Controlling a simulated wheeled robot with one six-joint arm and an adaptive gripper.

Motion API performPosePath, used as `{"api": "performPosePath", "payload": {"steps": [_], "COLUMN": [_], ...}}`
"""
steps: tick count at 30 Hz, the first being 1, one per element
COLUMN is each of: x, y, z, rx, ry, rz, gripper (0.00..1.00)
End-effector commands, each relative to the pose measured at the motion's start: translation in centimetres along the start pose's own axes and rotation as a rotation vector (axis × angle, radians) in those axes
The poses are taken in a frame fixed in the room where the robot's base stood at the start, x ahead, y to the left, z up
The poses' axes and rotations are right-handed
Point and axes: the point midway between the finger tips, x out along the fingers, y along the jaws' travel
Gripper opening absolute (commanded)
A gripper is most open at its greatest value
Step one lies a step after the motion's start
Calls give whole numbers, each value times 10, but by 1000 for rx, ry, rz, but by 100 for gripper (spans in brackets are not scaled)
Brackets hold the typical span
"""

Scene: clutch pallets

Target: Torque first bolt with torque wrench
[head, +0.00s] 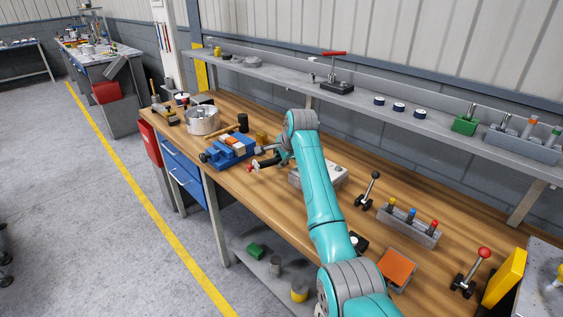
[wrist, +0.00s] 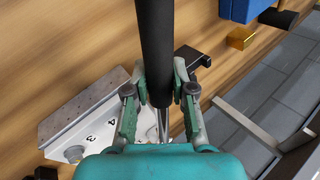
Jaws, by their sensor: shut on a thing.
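My gripper (wrist: 164,88) is shut on a long black cylindrical handle (wrist: 154,40), which appears to be the torque wrench grip. The handle runs up past the frame edge in the wrist view, and a thin silver shaft (wrist: 162,124) shows between the fingers. In the head view the black tool (head: 265,162) sticks out left of my gripper (head: 282,157), above the bench. A pale metal plate (wrist: 58,128) marked 3 and 4 lies below and left of my gripper, with a grey round bolt-like piece (wrist: 73,153). My gripper's body hides part of the plate. Tool contact with any bolt cannot be seen.
A blue vise (head: 230,150) stands left of my gripper, with a metal pot (head: 202,120) beyond it. A bolt rack (head: 408,227) and red-knobbed lever (head: 470,272) stand at right. The shelf (head: 420,114) runs behind the bench.

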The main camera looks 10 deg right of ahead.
Motion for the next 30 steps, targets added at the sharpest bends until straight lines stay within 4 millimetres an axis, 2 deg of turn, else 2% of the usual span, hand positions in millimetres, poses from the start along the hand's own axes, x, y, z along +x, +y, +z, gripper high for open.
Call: {"api": "performPosePath", "payload": {"steps": [1,17,30], "x": [-1,1,10], "y": [-6,-9,-23], "z": [0,0,-1], "rx": [8,35,119], "ry": [7,25,81], "rz": [-10,-9,-11], "gripper": [0,0,0]}}
